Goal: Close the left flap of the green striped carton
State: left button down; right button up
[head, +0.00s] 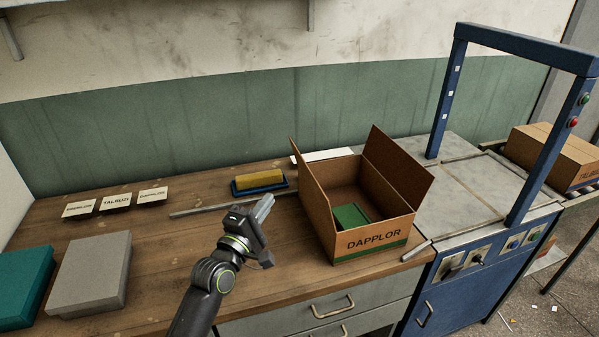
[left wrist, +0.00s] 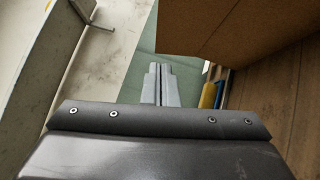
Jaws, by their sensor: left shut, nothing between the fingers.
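The green striped carton (head: 363,240), marked DAPPLOR, stands open on the right part of the wooden bench in the head view. Its left flap (head: 315,188) stands up and leans outward a little. Its right flap (head: 398,166) is also raised. A green block (head: 351,215) lies inside. My left gripper (head: 265,206) is shut and empty, left of the carton and apart from the left flap. In the left wrist view, its shut fingers (left wrist: 161,86) point up the picture, with a brown cardboard panel (left wrist: 235,28) close at the upper right. My right gripper is not in view.
A yellow sponge on a blue tray (head: 259,182) and a grey bar (head: 205,208) lie behind my left gripper. Grey (head: 92,273) and teal (head: 22,285) boxes and several name cards (head: 116,202) are at left. A blue machine frame (head: 443,100) stands right of the carton.

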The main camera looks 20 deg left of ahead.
pick_arm(q)
send_near(305, 165)
jog(key=w+a, duration=0.2)
jog(key=w, duration=0.2)
jog(key=shift+w+d+r+p, duration=0.2)
jog(key=shift+w+d+p, duration=0.1)
jog(key=shift+d, duration=0.15)
jog(key=shift+w+d+r+p, duration=0.2)
jog(key=shift+w+d+p, duration=0.05)
jog(key=shift+d, duration=0.2)
jog(key=shift+w+d, duration=0.35)
jog(key=shift+d, duration=0.2)
